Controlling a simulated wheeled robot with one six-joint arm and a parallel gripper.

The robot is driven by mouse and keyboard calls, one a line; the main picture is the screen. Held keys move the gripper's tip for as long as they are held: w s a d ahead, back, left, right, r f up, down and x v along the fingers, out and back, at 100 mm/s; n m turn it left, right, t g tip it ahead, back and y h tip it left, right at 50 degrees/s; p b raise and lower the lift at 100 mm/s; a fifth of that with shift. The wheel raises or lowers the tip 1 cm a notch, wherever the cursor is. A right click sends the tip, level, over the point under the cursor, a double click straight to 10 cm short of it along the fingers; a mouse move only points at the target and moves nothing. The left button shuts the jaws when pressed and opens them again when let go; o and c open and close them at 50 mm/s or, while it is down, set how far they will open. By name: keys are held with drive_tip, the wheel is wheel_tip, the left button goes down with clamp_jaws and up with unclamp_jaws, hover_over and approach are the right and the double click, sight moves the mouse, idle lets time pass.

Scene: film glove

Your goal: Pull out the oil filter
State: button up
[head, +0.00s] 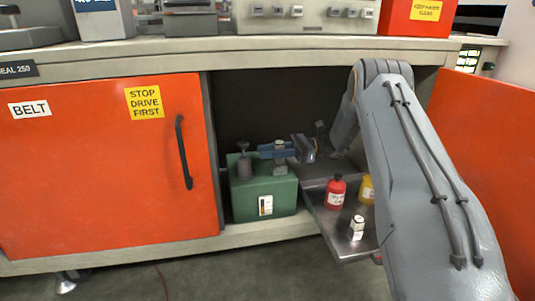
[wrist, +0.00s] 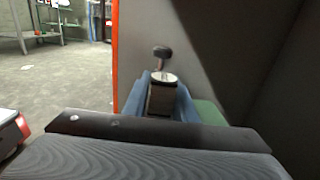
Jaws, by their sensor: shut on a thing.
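The green tank (head: 263,197) stands inside the open cabinet bay. On its top are a dark grey knob-like cap (head: 243,164) at the left and a short grey cylinder, which looks like the oil filter (head: 280,168), at the right. My gripper (head: 272,151) reaches in from the right with blue fingers shut around the filter. In the wrist view the filter (wrist: 162,98) stands upright between the fingers, its pale round top showing, with the cap (wrist: 162,54) beyond it. The filter's lower end meets the tank top; I cannot tell whether it is seated or lifted slightly.
A metal tray (head: 330,226) right of the tank holds a red bottle (head: 336,192), a yellow container (head: 367,190) and a small white-labelled bottle (head: 356,228). The orange left door (head: 100,180) is shut; the right door (head: 478,130) stands open. The countertop (head: 300,43) overhangs the bay.

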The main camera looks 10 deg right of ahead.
drive_tip(key=shift+r+p, duration=0.6)
drive_tip(key=shift+r, duration=0.65)
drive_tip(key=shift+r, duration=0.15)
wheel_tip(320, 180, up, 3)
drive_tip(key=shift+f+p, duration=0.15)
drive_tip(key=shift+p, duration=0.75)
drive_tip(key=shift+f, duration=0.1)
